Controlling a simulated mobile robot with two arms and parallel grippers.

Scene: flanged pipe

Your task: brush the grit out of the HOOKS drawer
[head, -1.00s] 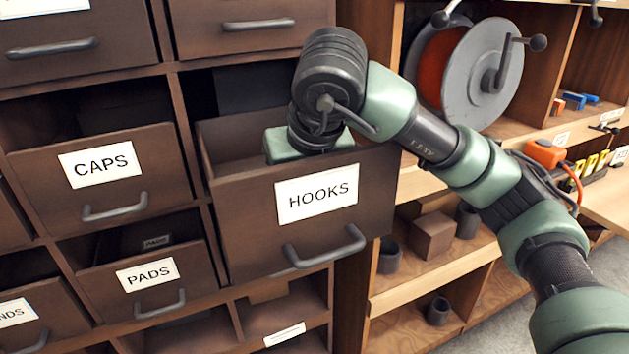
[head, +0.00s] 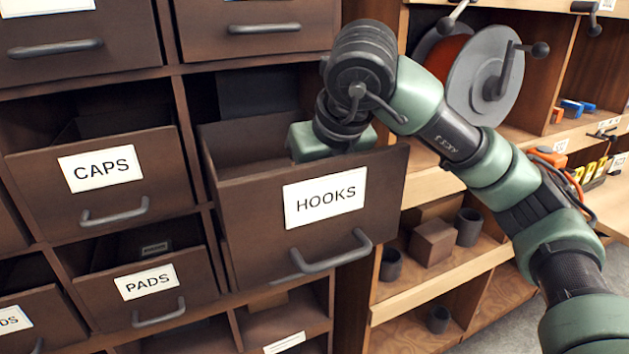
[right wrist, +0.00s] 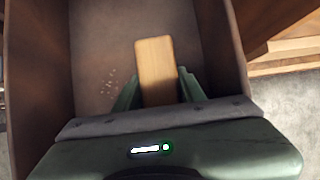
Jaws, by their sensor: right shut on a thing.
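The HOOKS drawer (head: 255,235) is pulled out, its label and bar handle facing me. My right arm reaches over its front panel, with the green gripper body (head: 302,142) low inside the drawer. The fingers are hidden in the head view. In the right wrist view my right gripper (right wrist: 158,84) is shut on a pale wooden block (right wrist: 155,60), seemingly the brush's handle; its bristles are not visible. Pale specks of grit (right wrist: 107,86) lie on the drawer floor, left of the block and apart from it. My left gripper is not in view.
The CAPS drawer (head: 60,200) and PADS drawer (head: 100,290) stand partly open at the left. Shelves on the right hold a cable reel (head: 488,75), a brown block (head: 432,242) and dark cups (head: 467,228). The drawer's side walls flank my gripper closely.

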